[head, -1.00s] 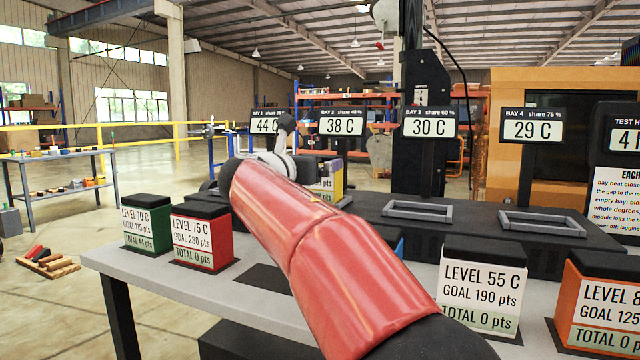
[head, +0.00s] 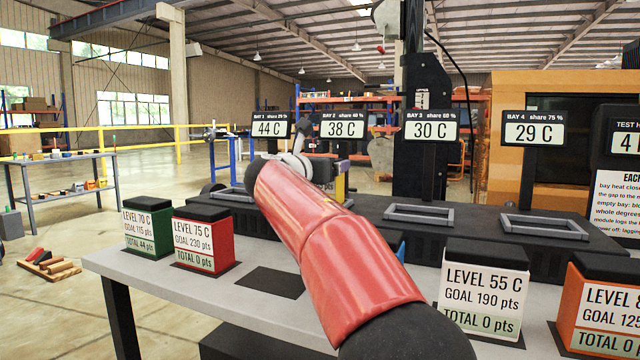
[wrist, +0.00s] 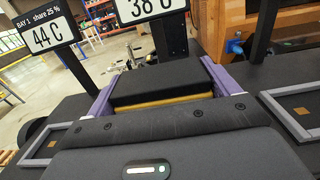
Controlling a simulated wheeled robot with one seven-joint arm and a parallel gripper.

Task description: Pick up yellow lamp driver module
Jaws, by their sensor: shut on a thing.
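The fingers are shut on the module's two sides. Its underside is hidden, so I cannot tell its exact height above the black bay bench.
Empty grey bay frames (head: 425,214) and (head: 543,225) lie on the bench, under temperature signs (head: 432,125). Green (head: 147,228), red (head: 204,240), white-labelled (head: 482,295) and orange (head: 600,305) modules stand on the grey table (head: 130,263). A dark empty pad (head: 272,282) lies between them.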

